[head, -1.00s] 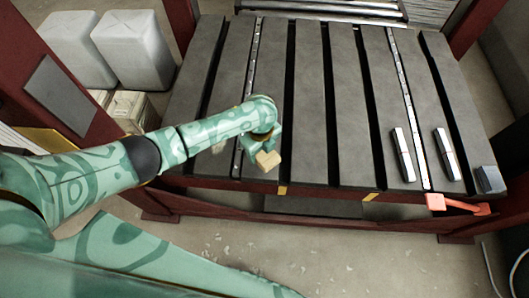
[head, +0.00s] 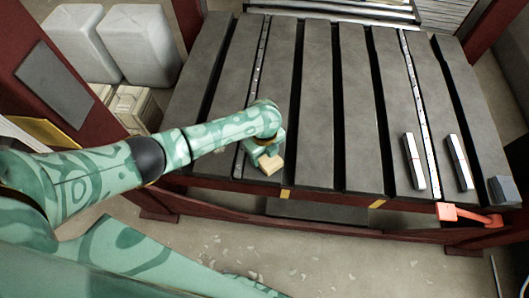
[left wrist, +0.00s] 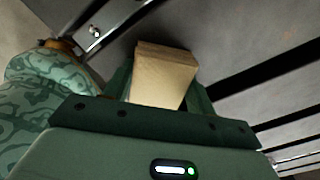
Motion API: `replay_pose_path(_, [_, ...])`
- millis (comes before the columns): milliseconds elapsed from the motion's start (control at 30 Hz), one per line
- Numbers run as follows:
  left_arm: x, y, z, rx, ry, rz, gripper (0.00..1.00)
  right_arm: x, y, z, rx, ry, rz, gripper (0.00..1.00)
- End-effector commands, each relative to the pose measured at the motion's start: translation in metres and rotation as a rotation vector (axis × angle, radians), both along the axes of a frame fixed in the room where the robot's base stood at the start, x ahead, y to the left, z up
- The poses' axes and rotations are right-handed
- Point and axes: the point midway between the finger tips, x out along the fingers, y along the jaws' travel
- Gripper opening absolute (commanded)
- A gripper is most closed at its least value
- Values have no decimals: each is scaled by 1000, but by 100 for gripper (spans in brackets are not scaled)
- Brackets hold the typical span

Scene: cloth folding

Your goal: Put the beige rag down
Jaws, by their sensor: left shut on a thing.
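The beige rag (head: 270,164) is a small folded block near the front edge of the grey slatted table (head: 318,120). My left gripper (head: 262,155) is shut on it. In the left wrist view the rag (left wrist: 162,76) sits between the green fingers, with the grey slats behind it. I cannot tell whether the rag touches the table. My right gripper is not in view.
Two dark blocks with light edges (head: 413,161) (head: 459,162) lie at the table's right side. A grey block (head: 503,190) and an orange-red handle (head: 467,215) are at the front right corner. The middle slats are clear. White canisters (head: 140,43) stand at the back left.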

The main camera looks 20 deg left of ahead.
Motion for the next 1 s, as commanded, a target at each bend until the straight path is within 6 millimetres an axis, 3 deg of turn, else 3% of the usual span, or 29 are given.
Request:
replay_pose_path(33, [-4,0,-9,0,8,2,35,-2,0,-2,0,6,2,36])
replay_pose_path(133, [-4,0,-10,0,9,3,35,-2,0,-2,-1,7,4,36])
replay_pose_path(167, [-5,0,-10,0,9,3,62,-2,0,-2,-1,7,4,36])
replay_pose_path(200, [-5,0,-11,0,10,4,73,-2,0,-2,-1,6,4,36])
replay_pose_path(233, [-6,1,-12,0,13,4,78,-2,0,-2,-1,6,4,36])
replay_pose_path(667, [-8,2,-11,5,19,1,78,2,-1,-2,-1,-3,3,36])
replay_pose_path(767, [-8,2,1,5,17,1,78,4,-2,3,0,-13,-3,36])
replay_pose_path(1000, [-3,2,70,2,1,2,78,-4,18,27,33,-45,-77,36])
